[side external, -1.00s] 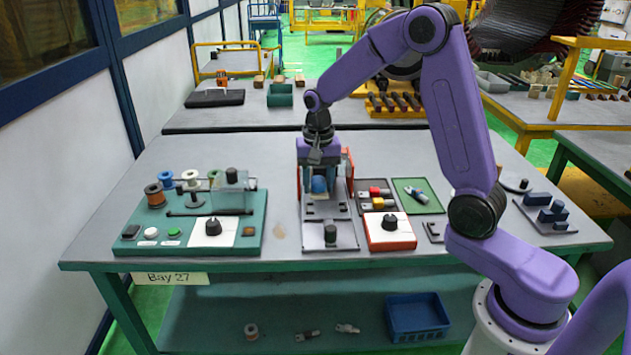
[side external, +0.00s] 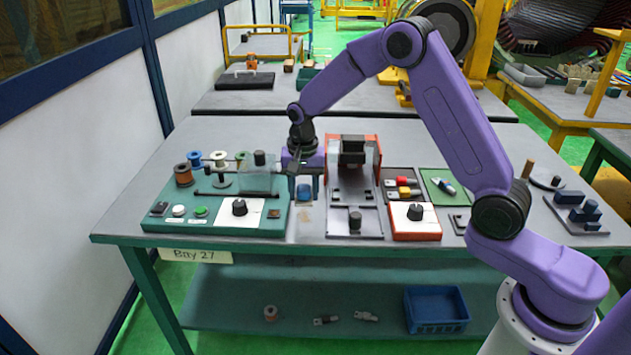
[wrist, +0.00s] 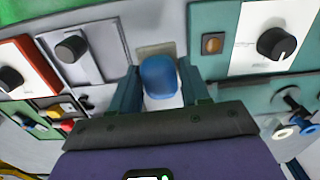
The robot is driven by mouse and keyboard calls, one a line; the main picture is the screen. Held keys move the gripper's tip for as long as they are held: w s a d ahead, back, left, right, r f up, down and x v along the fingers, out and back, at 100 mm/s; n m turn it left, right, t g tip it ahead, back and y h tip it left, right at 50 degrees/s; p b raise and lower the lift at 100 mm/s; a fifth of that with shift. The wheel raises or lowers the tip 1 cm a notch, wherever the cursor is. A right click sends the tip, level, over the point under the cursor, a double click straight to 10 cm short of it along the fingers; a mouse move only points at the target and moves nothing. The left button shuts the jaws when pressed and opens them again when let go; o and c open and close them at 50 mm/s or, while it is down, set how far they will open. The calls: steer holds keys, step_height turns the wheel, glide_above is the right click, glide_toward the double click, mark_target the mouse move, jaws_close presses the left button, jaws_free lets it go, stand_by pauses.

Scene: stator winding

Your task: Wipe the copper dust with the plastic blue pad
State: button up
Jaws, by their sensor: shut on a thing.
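My gripper (side external: 304,178) points down over the grey table, in the gap between the green winding board and the grey fixture. It is shut on the blue pad (side external: 304,194), which sits low at or just above the table; I cannot tell whether it touches. In the wrist view the blue pad (wrist: 158,78) sits between the two dark green fingers of the gripper (wrist: 160,92). A tan patch of copper dust (wrist: 155,48) lies on the table just beyond the pad. In the side view the dust is faint, just in front of the pad.
The green board (side external: 165,222) with spools and a black knob stands close on the left. The grey fixture (side external: 340,222) with a clear guard stands close on the right, beside the orange-edged knob box (side external: 414,232). The gap between them is narrow.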

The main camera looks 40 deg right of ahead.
glide_above(305, 224)
steer(key=shift+f, duration=2.9)
step_height(305, 224, down, 2)
steer(key=shift+w+d, duration=0.65)
steer(key=shift+c, duration=0.4)
steer(key=shift+w+d, duration=1.9)
steer(key=shift+s+a, duration=2.6)
steer(key=shift+w+r, duration=0.1)
steer(key=shift+r, duration=4)
steer(key=shift+d, duration=0.1)
